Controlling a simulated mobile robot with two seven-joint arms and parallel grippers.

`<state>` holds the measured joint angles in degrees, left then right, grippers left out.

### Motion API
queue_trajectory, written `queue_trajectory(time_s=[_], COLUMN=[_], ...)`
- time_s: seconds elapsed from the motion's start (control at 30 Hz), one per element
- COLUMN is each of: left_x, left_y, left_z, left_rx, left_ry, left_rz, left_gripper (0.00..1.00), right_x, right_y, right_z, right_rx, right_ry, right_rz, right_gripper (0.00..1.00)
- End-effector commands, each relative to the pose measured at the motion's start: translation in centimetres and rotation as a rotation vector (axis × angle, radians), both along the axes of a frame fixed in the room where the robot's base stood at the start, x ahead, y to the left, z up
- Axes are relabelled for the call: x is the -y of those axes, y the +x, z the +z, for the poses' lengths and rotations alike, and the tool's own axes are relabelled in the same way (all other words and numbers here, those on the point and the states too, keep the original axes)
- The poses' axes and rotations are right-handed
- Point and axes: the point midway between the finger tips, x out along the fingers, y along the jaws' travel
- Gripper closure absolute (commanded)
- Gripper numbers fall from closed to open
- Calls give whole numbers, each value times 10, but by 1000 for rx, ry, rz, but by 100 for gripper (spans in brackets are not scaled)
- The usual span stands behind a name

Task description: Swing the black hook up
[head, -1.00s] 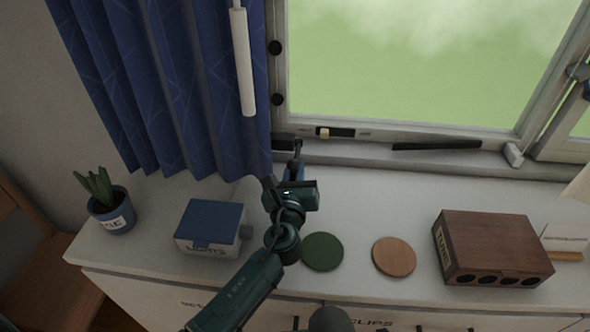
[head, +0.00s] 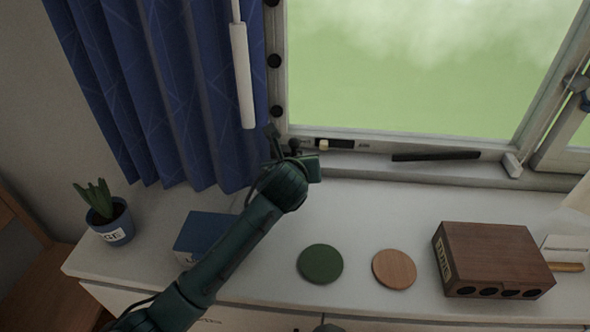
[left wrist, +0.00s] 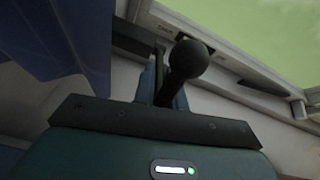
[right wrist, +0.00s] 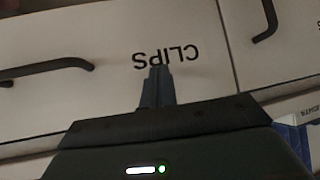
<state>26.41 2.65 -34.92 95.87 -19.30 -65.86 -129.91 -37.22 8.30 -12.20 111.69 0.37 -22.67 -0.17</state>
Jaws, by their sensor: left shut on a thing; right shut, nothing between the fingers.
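The black hook (left wrist: 189,61) shows in the left wrist view as a dark stem with a round knob, at the lower left corner of the window. A black bar (left wrist: 133,42) lies just behind it. My left gripper (left wrist: 162,84) is shut on the hook's stem, below the knob. In the head view my left gripper (head: 288,156) is at this same corner, and its wrist hides much of the hook. My right gripper (right wrist: 157,72) is shut and empty, in front of a white drawer front marked CLIPS (right wrist: 168,56).
A blue curtain (head: 190,90) hangs close left of my left gripper, with a white rod (head: 242,75) above. On the white top stand a blue-lidded box (head: 203,236), a plant pot (head: 112,228), two round coasters (head: 320,264) and a brown wooden box (head: 490,252).

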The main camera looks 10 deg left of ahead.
Motion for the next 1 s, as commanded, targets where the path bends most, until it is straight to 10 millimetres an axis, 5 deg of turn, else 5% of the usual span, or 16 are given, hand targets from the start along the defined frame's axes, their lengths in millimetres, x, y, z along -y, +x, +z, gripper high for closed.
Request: queue_trajectory(time_s=[0.8,0.83,1.0], left_x=[-2,-2,-2], left_y=[9,9,8], left_z=[12,12,12], left_rx=[-123,-123,-125], left_ry=[-4,-4,-3], left_rz=[6,6,5], left_gripper=[100,85,71], right_x=[0,0,0], right_y=[0,0,0], right_z=[0,0,0], right_rx=[1,1,1], right_ry=[1,1,1], right_rz=[-1,-1,-1], right_gripper=[100,100,100])
